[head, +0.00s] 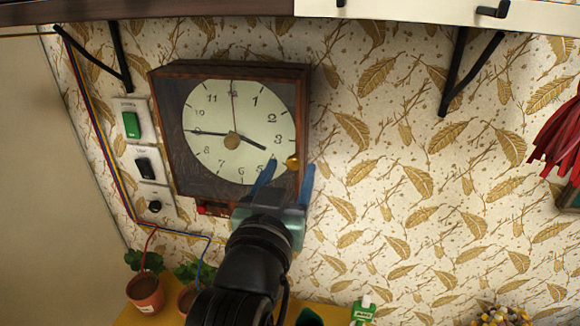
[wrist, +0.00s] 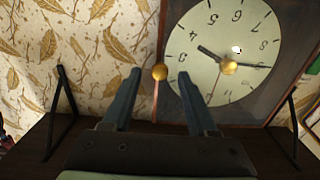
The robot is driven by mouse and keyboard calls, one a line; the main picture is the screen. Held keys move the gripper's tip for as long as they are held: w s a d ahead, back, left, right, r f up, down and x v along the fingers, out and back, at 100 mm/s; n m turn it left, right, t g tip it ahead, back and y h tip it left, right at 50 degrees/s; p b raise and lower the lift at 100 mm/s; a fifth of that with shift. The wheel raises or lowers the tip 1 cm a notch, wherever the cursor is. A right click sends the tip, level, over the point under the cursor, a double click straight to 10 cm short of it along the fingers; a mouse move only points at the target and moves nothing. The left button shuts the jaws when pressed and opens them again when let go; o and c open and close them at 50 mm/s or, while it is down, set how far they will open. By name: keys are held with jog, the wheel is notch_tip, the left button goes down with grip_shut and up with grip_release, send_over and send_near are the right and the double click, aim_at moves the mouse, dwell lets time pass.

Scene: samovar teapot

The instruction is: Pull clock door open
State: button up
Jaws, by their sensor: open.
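A square wall clock (head: 180,120) with a dark wooden case and a pale round dial hangs on the papered wall, its door closed as far as I can see. A round brass knob (head: 292,161) sits at the door's right edge. My gripper (head: 288,171) is open in front of the clock's lower right, with one blue finger on each side of the knob in the picture. In the wrist view the knob (wrist: 159,72) shows between the tips of my open gripper (wrist: 160,78). I cannot tell whether the fingers touch it.
Switches (head: 132,125) and coloured wires run down the wall left of the clock. A shelf (head: 420,10) on black brackets (head: 455,85) is above. Potted plants (head: 145,290) and a small white-green bottle (head: 363,308) stand below.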

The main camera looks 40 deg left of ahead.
jog(key=shift+w+a, duration=0.25)
jog(key=shift+w, duration=0.2)
grip_shut()
dwell(1.2)
